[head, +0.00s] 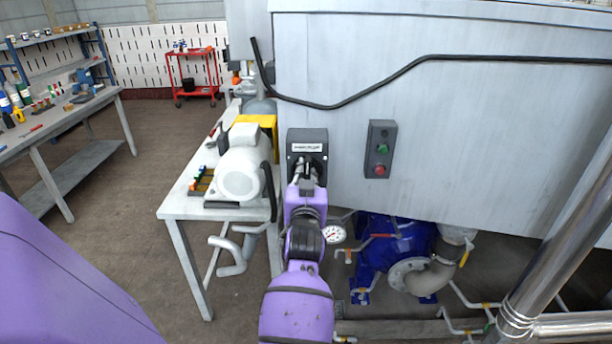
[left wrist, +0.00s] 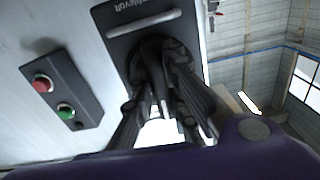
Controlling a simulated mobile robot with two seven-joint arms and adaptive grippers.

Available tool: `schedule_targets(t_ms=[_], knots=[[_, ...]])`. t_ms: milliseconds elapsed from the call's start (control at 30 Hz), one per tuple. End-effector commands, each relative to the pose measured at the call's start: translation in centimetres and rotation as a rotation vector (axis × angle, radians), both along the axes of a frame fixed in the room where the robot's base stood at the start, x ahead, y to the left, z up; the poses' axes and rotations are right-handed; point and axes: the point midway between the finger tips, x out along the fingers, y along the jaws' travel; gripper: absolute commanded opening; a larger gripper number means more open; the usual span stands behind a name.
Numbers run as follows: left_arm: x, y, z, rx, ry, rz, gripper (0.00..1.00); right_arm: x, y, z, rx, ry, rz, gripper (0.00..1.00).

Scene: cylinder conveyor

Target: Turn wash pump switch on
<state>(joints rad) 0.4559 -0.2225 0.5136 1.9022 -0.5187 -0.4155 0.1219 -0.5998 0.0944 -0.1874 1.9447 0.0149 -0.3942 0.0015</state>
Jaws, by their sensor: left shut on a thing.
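The switch box (head: 307,137) is a dark grey box with a pale label, fixed to the light grey cabinet wall near the middle of the head view. It also shows at the top of the left wrist view (left wrist: 119,45). My left gripper (head: 307,172) reaches up to it from below. In the left wrist view my left gripper (left wrist: 160,66) has its fingers closed around the dark switch handle on the box face. The fingers hide most of the handle, so its exact angle cannot be told. My right gripper is not in view.
A button box with a green button (head: 382,148) and a red button (head: 380,170) is just right of the switch. A white motor (head: 241,172) sits on a bench at left. A gauge (head: 333,234) and blue pump (head: 372,262) are below. A black cable (head: 345,103) hangs above.

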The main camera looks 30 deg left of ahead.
Motion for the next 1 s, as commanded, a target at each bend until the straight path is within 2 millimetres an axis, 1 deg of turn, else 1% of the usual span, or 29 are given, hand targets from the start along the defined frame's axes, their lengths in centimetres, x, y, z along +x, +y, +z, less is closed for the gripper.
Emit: schedule_targets(t_ms=[233, 667, 700, 833, 1000], knots=[[0.01, 0.0, 0.03, -0.05, -0.031, 0.0, 0.0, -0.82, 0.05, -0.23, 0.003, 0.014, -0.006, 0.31], [0.03, -0.03, 0.03, -0.059, -0.037, -0.001, 0.0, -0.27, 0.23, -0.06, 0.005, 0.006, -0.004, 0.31], [0.03, -0.03, 0.04, -0.059, -0.037, -0.001, 0.14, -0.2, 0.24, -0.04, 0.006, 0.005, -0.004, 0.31], [0.03, -0.03, 0.03, -0.058, -0.037, -0.001, 0.31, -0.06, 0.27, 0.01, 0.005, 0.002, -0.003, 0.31], [0.02, -0.02, 0.03, -0.058, -0.036, 0.0, 0.32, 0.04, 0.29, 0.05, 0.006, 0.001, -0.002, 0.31]])
